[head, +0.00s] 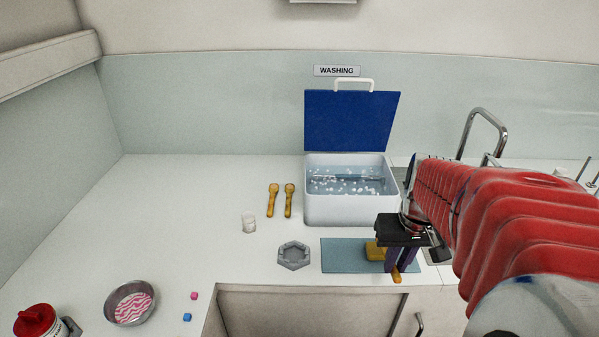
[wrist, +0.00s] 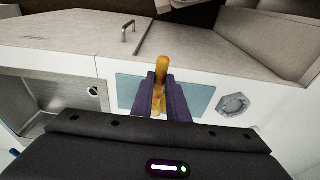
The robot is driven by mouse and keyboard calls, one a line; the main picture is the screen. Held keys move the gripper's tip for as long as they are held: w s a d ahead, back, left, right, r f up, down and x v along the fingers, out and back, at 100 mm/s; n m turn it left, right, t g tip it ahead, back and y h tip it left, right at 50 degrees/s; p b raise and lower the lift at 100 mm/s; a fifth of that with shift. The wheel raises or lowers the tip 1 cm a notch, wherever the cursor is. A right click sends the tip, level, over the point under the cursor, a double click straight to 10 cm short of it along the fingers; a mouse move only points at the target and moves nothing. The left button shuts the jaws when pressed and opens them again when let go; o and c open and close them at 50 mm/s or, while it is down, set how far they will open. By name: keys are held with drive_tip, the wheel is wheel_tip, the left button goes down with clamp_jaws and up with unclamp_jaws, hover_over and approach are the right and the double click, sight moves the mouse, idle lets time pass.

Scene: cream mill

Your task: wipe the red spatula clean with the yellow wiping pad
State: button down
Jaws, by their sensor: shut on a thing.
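My gripper (head: 393,268) is low over the right part of a blue-grey mat (head: 343,257). Its purple fingers (wrist: 162,101) are shut on a long ochre-yellow handle-like thing (wrist: 161,70), whose end pokes out below the fingers in the head view (head: 397,278). A yellow block, which looks like the wiping pad (head: 374,251), shows at the mat just left of the fingers. The fingers hide where it meets the held thing, so I cannot tell whether they touch or are one piece. I can make out no red spatula in either view.
A white washing tub (head: 350,212) with an open blue lid (head: 350,120) stands behind the mat. A grey hexagonal dish (head: 294,255), a small glass (head: 249,222) and two ochre utensils (head: 281,200) lie left. A round bowl (head: 130,302) and red-lidded jar (head: 35,320) are front left.

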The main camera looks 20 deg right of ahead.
sight(396, 273)
drive_tip(key=shift+f, duration=0.9)
drive_tip(key=shift+f, duration=0.5)
idle(1.1)
drive_tip(key=shift+s+a, duration=0.1)
idle(0.4)
drive_tip(key=shift+s+a, duration=0.25)
drive_tip(key=shift+s, duration=0.4)
drive_tip(key=shift+w, duration=0.15)
drive_tip(key=shift+w+d, duration=0.35)
drive_tip(key=shift+w, duration=0.3)
drive_tip(key=shift+s, duration=0.1)
drive_tip(key=shift+s+a, duration=0.35)
drive_tip(key=shift+s, duration=0.35)
drive_tip(key=shift+w, duration=0.15)
